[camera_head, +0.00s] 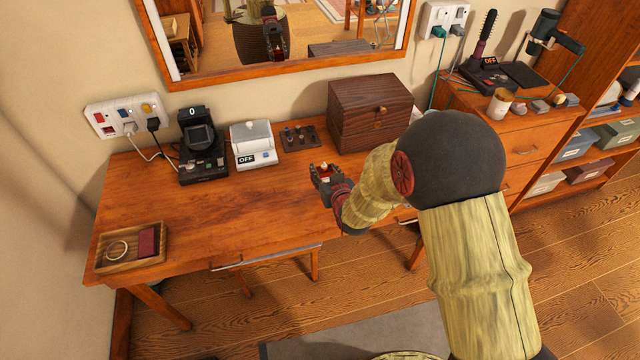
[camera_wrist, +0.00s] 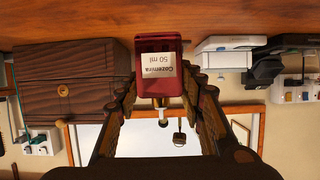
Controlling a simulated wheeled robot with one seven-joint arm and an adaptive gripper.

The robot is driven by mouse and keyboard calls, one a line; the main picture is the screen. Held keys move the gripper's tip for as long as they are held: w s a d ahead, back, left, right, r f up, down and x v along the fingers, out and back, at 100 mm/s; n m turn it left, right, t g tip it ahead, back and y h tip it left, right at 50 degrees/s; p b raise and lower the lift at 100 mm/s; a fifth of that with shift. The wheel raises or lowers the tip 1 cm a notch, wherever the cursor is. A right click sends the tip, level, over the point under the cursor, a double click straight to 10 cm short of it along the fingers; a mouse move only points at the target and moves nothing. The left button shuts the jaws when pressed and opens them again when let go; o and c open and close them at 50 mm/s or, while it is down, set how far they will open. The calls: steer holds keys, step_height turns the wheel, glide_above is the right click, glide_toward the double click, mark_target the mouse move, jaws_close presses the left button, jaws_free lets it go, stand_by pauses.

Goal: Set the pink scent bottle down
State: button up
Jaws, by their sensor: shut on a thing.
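The pink scent bottle (camera_wrist: 160,85) shows in the wrist view as a deep red-pink bottle with a cream label reading "50 ml". The wrist view is upside down, so the bottle is upright, with its pale nozzle up. My gripper (camera_wrist: 165,92) is shut on it, one finger on each side. In the head view my gripper (camera_head: 326,177) is over the front part of the wooden desk (camera_head: 230,215), and only a small bit of the bottle (camera_head: 324,169) shows. I cannot tell whether its base touches the desktop.
A dark wooden box (camera_head: 368,112) stands behind my gripper, beside a small tray (camera_head: 300,138). A white device (camera_head: 252,146) and a black device (camera_head: 202,150) stand further left. A wooden tray (camera_head: 103,263) lies front left. The desk's middle is clear.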

steer(key=shift+w+a+f, duration=0.1)
steer(key=shift+a+f, duration=0.25)
steer(key=shift+a+f+b, duration=0.15)
steer(key=shift+f+b, duration=0.4)
steer(key=shift+f, duration=0.4)
steer(key=shift+a+f+b, duration=0.15)
steer(key=shift+f+b, duration=0.35)
steer(key=shift+f, duration=0.4)
steer(key=shift+f, duration=0.15)
steer(key=o, duration=1.3)
steer(key=shift+r, duration=0.2)
steer(key=p+v, duration=0.3)
steer(key=v, duration=0.9)
steer(key=shift+d+f, duration=0.1)
steer(key=shift+f, duration=0.05)
